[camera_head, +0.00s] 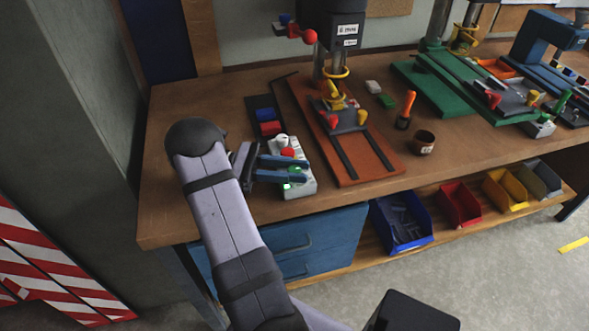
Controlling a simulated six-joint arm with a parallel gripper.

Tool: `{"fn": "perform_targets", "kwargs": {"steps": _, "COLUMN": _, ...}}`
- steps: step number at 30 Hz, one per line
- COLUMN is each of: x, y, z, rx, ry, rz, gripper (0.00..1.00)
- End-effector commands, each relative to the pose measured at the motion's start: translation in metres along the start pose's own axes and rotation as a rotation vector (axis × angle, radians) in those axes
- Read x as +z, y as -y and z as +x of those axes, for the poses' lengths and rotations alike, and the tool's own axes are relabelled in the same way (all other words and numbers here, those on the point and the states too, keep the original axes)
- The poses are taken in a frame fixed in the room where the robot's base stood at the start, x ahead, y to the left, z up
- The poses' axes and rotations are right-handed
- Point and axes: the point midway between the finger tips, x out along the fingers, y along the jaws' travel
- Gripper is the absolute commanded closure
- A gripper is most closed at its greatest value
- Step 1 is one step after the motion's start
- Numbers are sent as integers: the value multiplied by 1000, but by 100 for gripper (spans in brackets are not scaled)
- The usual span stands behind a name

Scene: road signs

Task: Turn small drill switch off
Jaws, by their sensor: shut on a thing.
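The small drill's switch box (304,184) is a light grey box on the bench near its front edge. A red button (288,153) and a pale knob (282,140) show towards its far end, and green parts show near my fingers. My gripper (304,169) reaches across the box from the left, its two blue fingers on either side of a part of the box. The gripped part is largely hidden by the fingers. The drill press (333,40) with a dark head and an orange-brown base (372,165) stands just right of the box.
Red and blue blocks (268,120) lie on a dark strip behind the box. An orange-handled tool (406,108) and a brown cup (424,142) stand right of the drill base. A green-based machine (440,88) and a blue machine (545,45) stand farther right. Coloured bins (405,238) sit below.

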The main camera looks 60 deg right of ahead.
Motion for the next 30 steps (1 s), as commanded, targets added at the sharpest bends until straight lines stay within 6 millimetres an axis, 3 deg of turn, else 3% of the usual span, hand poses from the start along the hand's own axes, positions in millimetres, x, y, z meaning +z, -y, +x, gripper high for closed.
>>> {"fn": "perform_targets", "kwargs": {"steps": 8, "x": 1, "y": 0, "z": 0, "rx": 0, "ry": 3, "rz": 1, "gripper": 96}}
{"fn": "perform_targets", "kwargs": {"steps": 9, "x": 1, "y": 0, "z": 0, "rx": 0, "ry": 3, "rz": 1, "gripper": 72}}
{"fn": "perform_targets", "kwargs": {"steps": 10, "x": 1, "y": 0, "z": 0, "rx": 0, "ry": 3, "rz": 1, "gripper": 66}}
{"fn": "perform_targets", "kwargs": {"steps": 30, "x": 0, "y": 0, "z": 0, "rx": 72, "ry": 0, "rz": 1, "gripper": 66}}
